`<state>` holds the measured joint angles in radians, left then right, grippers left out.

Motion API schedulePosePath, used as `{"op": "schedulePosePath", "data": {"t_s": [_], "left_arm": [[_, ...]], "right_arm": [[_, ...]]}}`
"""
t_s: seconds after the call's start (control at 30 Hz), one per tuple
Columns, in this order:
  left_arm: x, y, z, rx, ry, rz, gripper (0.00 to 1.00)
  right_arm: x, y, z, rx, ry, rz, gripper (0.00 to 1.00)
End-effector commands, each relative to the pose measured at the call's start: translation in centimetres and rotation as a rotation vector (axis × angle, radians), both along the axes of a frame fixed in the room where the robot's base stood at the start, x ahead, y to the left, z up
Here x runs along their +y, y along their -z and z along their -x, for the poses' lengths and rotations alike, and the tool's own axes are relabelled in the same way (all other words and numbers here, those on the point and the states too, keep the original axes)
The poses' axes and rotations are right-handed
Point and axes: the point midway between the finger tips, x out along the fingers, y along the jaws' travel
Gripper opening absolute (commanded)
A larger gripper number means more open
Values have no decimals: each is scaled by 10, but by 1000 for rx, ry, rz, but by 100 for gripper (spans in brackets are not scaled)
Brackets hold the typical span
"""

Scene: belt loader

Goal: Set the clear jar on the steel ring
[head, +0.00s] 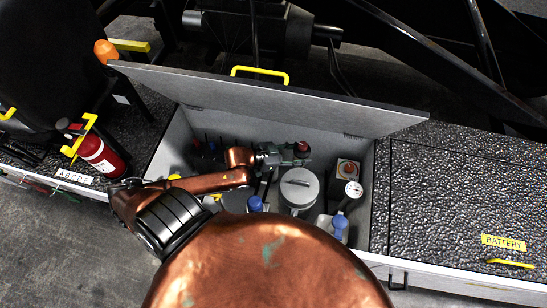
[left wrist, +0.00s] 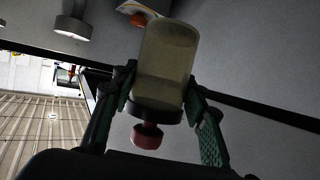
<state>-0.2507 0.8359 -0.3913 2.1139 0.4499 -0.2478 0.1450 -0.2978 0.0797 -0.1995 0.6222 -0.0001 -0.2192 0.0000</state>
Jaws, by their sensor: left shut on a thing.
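My left gripper (head: 282,155) reaches into the open box in the head view. In the left wrist view my left gripper (left wrist: 160,100) has its green-padded fingers on both sides of the clear jar (left wrist: 167,62), shut on it near its dark rim. The jar looks cloudy and yellowish, with a red knob (left wrist: 147,136) beyond the dark rim. In the head view only a red part (head: 302,148) shows at the fingertips; the jar's body is hard to make out. I cannot pick out the steel ring in either view. My right gripper is not in view.
The box (head: 160,147) has its grey lid (head: 300,100) raised behind. Inside stand a grey lidded canister (head: 299,188), blue-capped bottles (head: 339,224) and a dial gauge (head: 353,190). A red extinguisher (head: 100,155) stands left; a textured battery cover (head: 450,200) lies right.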

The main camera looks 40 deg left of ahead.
Motion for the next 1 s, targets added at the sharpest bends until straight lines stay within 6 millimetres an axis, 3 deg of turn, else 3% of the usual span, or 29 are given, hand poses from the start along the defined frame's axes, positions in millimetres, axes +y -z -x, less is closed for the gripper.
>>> {"op": "schedulePosePath", "data": {"t_s": [0.4,0.6,0.87,1.0], "left_arm": [[93,44,7,3,0,-8,9],[117,79,9,3,-1,-3,9],[130,92,10,1,-1,-1,9],[135,108,11,1,-1,2,9]], "right_arm": [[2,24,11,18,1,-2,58],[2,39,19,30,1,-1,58],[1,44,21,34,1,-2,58],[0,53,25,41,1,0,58]]}}
